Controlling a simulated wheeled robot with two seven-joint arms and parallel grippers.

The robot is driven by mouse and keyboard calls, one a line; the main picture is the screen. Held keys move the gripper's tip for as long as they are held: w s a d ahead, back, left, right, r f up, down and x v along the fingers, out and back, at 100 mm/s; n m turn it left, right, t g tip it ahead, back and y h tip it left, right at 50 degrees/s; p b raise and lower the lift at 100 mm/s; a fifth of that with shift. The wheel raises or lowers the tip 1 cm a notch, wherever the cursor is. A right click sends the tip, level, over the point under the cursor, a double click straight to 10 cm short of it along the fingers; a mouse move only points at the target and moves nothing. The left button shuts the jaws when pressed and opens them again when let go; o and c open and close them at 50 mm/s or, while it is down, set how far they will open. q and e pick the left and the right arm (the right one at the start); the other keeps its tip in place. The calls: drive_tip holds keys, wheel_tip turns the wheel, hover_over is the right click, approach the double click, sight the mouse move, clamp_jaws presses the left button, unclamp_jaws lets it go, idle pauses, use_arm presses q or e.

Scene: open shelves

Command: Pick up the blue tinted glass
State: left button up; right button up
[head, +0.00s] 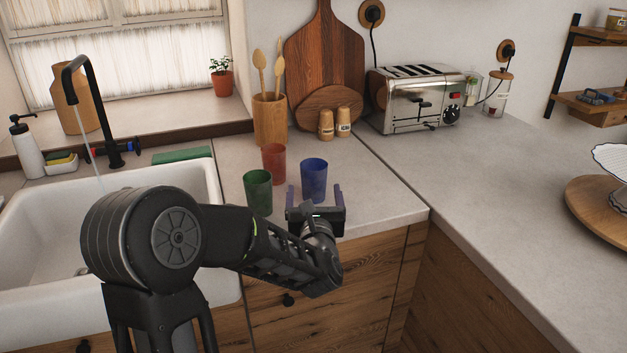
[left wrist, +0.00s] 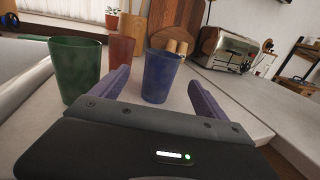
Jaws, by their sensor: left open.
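The blue tinted glass (head: 314,179) stands upright on the counter near its front edge, right of a green glass (head: 257,191) and a red glass (head: 273,163). My left gripper (head: 315,194) is open in front of the blue glass, with one finger to each side of its lower part in the head view. In the left wrist view the blue glass (left wrist: 161,76) stands between and just beyond the open fingers (left wrist: 158,92). The green glass (left wrist: 76,68) is close outside the left finger, and the red glass (left wrist: 121,56) is behind it. My right gripper does not show.
A white sink (head: 30,235) with a black faucet (head: 108,120) is on the left. A wooden utensil holder (head: 270,120), two shakers (head: 334,123), cutting boards (head: 325,60) and a toaster (head: 415,100) stand behind. Counter right of the blue glass is clear.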

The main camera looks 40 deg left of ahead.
sight(314, 179)
use_arm(q)
drive_tip(key=shift+s+d+r, duration=0.1)
drive_tip(key=shift+s+d, duration=0.05)
drive_tip(key=shift+s, duration=0.05)
drive_tip(key=shift+p+x, duration=0.35)
drive_tip(key=shift+x, duration=1.1)
drive_tip(key=shift+w+r, duration=0.1)
drive_tip(key=shift+w, duration=0.2)
drive_tip(key=p+x, duration=0.2)
drive_tip(key=x, duration=0.1)
drive_tip(key=shift+w+a, duration=0.25)
drive_tip(key=shift+a, duration=0.05)
drive_tip(key=shift+w+a, duration=0.3)
drive_tip(key=shift+w, duration=0.05)
drive_tip(key=shift+c, duration=0.4)
